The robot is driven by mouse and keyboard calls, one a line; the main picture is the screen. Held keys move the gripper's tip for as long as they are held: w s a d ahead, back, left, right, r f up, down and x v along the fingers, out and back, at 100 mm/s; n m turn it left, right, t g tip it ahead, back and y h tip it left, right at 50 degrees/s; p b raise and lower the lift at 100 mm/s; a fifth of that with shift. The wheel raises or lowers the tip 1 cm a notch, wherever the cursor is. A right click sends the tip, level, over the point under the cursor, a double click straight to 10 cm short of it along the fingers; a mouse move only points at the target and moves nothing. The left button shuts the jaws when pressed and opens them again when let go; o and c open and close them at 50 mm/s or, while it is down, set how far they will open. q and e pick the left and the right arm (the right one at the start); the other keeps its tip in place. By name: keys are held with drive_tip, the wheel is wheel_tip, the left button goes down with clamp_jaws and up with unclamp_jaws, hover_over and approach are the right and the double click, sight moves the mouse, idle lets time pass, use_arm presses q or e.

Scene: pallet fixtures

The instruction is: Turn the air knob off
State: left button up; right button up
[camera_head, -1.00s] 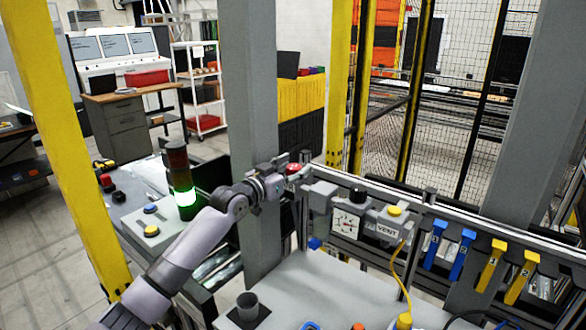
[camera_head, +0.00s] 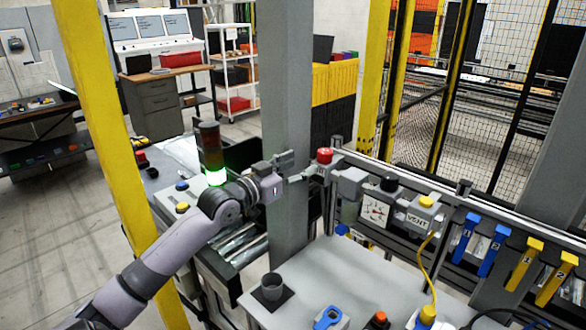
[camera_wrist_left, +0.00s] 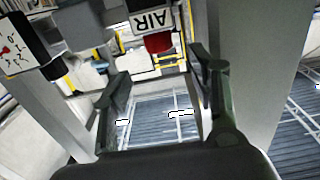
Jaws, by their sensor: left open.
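The air knob (camera_head: 324,155) is red and sits on a grey fitting at the left end of the fixture rail, just right of the grey post. In the left wrist view the red knob (camera_wrist_left: 158,43) hangs by a white AIR label (camera_wrist_left: 151,20), upside down in that picture. My left gripper (camera_head: 295,167) is open and empty, its fingers pointing at the knob from the left with a small gap. In the wrist view the spread fingers (camera_wrist_left: 155,68) frame the space in front of the knob. The knob's turn position is too small to tell. My right gripper is not in view.
A pressure gauge (camera_head: 375,212) and a VENT box (camera_head: 418,215) with a yellow button stand right of the knob. Blue levers (camera_head: 466,238) and yellow levers (camera_head: 524,264) follow along the rail. The grey post (camera_head: 286,110) stands close behind my left gripper. A signal light (camera_head: 211,150) glows green.

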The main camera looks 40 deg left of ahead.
use_arm(q)
drive_tip(key=shift+s, duration=0.75)
